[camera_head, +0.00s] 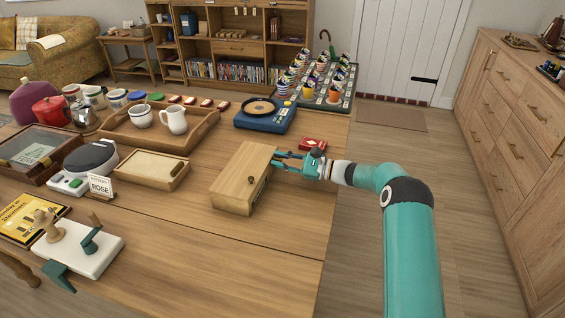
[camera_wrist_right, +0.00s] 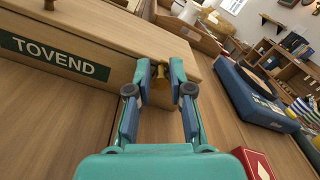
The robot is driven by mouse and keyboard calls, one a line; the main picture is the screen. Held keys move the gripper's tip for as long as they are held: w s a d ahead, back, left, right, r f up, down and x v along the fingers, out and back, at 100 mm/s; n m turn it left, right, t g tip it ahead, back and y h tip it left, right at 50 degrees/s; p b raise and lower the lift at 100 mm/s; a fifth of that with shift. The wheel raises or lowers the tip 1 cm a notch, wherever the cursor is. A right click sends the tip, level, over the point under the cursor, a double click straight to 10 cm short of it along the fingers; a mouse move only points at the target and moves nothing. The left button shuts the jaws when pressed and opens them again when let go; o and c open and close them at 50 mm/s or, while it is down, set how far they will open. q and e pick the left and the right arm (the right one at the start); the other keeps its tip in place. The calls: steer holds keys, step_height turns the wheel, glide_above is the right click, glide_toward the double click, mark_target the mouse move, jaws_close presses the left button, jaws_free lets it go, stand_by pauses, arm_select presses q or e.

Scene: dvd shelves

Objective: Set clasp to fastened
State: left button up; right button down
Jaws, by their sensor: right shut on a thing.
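A light wooden box (camera_head: 240,172) sits on the table, its lid lying flat on top. A small round knob (camera_head: 250,180) shows on it. In the right wrist view the box (camera_wrist_right: 125,30) carries a dark green TOVEND label (camera_wrist_right: 55,57). My right gripper (camera_head: 276,160) is at the box's far right end, its fingers pointing at it. In the wrist view the fingers (camera_wrist_right: 166,75) are closed in on a small brass-coloured piece (camera_wrist_right: 188,88) at the box's end, probably the clasp. The fingers mostly hide it, so its setting cannot be told. My left gripper is not in view.
A red box (camera_head: 313,144) lies close to my right gripper. A blue turntable (camera_head: 266,116) stands behind. A shallow wooden tray (camera_head: 152,170) is left of the box. The table in front of the box is clear.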

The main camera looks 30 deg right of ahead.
steer(key=c, duration=1.1)
jaws_free()
steer(key=shift+a+f, duration=0.15)
steer(key=shift+c, duration=0.2)
steer(key=shift+s+d, duration=0.4)
steer(key=v, duration=1.1)
